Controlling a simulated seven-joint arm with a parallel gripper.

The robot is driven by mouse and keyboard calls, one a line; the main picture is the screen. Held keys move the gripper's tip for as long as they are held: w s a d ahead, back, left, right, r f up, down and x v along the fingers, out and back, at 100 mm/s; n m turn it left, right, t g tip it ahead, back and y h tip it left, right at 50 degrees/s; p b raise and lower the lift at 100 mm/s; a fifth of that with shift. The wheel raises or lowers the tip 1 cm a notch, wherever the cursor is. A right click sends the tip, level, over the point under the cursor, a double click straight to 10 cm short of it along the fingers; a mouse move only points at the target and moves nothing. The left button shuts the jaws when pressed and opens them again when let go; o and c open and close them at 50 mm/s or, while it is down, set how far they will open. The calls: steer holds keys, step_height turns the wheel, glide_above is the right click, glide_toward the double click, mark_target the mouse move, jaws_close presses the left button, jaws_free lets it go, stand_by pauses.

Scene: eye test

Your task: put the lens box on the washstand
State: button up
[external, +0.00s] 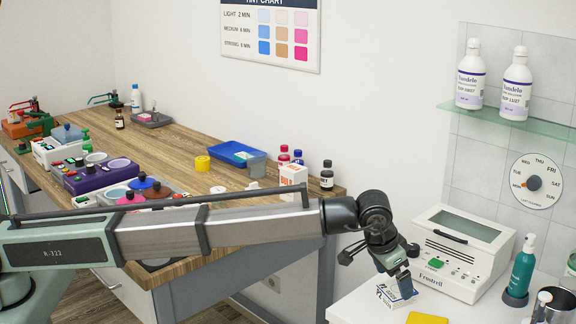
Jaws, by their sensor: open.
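A small white box with blue lettering (388,295), which looks like the lens box, is at the left part of the white washstand top (352,309). It seems to rest on the top, though its underside is hard to make out. My gripper (403,286) points down right at the box, with its fingers open. The fingers hide part of the box, and I cannot tell whether they touch it.
A white sterilizer (463,250) stands behind the box, with a green bottle (522,265) to its right. A yellow cloth (427,318) lies at the front. The wooden bench (170,150) holds trays, bottles and a white-and-red box (292,175). A glass shelf (535,124) hangs above.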

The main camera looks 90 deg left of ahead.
steer(key=v, duration=0.8)
steer(key=shift+r, duration=0.3)
